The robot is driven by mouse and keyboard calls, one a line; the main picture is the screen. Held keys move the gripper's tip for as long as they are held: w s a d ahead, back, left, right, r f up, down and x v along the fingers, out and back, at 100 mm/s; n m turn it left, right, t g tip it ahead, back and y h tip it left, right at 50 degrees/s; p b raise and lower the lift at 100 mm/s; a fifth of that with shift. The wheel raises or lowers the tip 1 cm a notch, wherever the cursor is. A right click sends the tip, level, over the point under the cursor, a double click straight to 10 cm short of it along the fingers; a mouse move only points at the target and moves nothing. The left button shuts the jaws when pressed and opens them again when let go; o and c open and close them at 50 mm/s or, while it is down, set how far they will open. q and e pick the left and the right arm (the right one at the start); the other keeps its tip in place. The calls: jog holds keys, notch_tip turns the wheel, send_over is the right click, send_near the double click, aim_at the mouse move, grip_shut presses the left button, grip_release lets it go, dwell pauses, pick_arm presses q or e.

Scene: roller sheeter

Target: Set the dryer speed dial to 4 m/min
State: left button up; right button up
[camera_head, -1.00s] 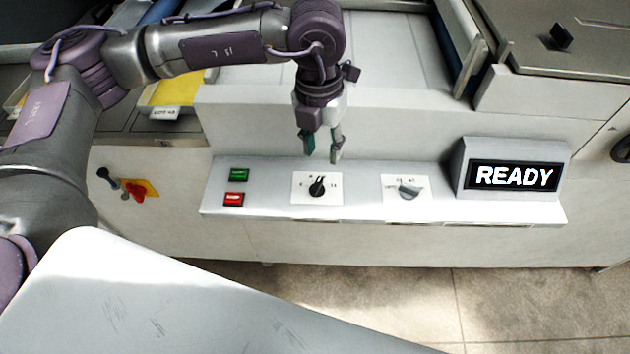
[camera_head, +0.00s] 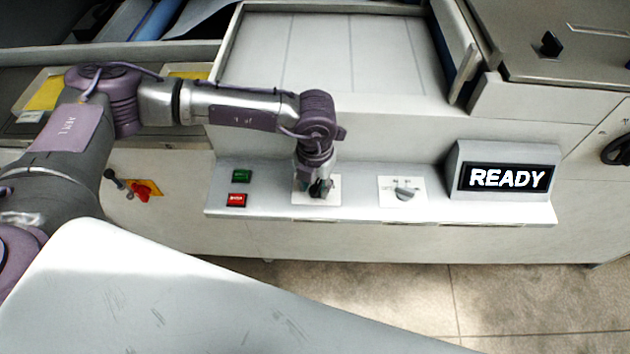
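The sloped control ledge carries two dials. The left one, a black knob on a white plate (camera_head: 330,198), is largely hidden by my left gripper (camera_head: 315,187). The right one is a grey half-round knob (camera_head: 405,195) on its own white plate. The scale marks are too small to read, so I cannot tell from them which dial is the dryer speed dial. My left gripper points down, its fingertips at the black knob. Whether the fingers are closed on it is hidden. My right gripper is not in view.
A green button (camera_head: 241,176) and a red button (camera_head: 236,200) sit left of the dials. A display (camera_head: 507,177) reading READY stands at the right end of the ledge. A red knob on a yellow plate (camera_head: 142,190) is at the left on the front panel.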

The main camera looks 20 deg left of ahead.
pick_arm(q)
jog(key=shift+f, duration=0.1)
grip_shut()
